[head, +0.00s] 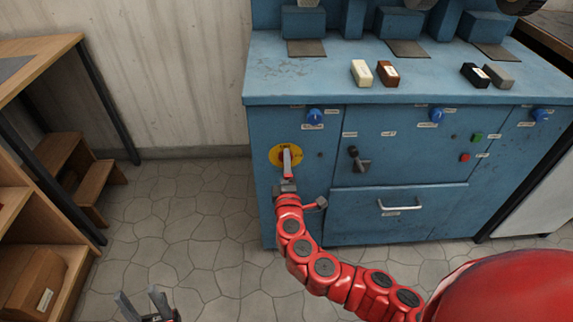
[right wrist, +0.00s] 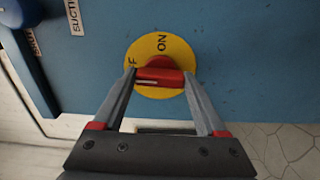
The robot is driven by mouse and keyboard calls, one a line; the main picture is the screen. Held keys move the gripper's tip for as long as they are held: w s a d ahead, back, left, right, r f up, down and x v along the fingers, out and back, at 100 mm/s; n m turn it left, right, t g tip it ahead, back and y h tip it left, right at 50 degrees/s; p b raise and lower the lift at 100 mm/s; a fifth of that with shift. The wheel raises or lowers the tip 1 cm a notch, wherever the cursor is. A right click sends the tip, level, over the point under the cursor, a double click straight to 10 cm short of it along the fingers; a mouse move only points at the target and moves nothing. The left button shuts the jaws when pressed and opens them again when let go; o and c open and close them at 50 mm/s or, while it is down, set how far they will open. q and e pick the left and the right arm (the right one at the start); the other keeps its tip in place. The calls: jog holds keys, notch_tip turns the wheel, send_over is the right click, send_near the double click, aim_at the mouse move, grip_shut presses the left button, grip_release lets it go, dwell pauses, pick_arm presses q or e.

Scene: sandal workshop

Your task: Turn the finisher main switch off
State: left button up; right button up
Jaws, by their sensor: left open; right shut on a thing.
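The finisher main switch is a round yellow plate (head: 275,156) with a red handle (head: 287,157) on the blue cabinet's left front. In the right wrist view the plate (right wrist: 148,52) bears the word ON and a partly hidden word ending in F. The red handle (right wrist: 160,78) lies crosswise there, one end toward the F, with ON off to its side. My right gripper (head: 287,176) is shut on this handle, a finger at each end of it in the right wrist view (right wrist: 160,84). My left gripper (head: 145,301) is open and empty, low over the floor.
The blue cabinet (head: 400,147) also has blue knobs (head: 315,115), a dark lever (head: 355,155), green and red buttons (head: 465,157) and a drawer handle (head: 400,207). Several small blocks (head: 361,73) lie on its top. Wooden shelving (head: 55,235) stands left; the floor between is clear.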

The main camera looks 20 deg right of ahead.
dwell(0.5)
jog(key=o, duration=1.3)
jog(key=p+v, duration=0.1)
jog(key=v, duration=1.6)
jog(key=shift+s, duration=0.25)
jog(key=shift+w+a, duration=0.1)
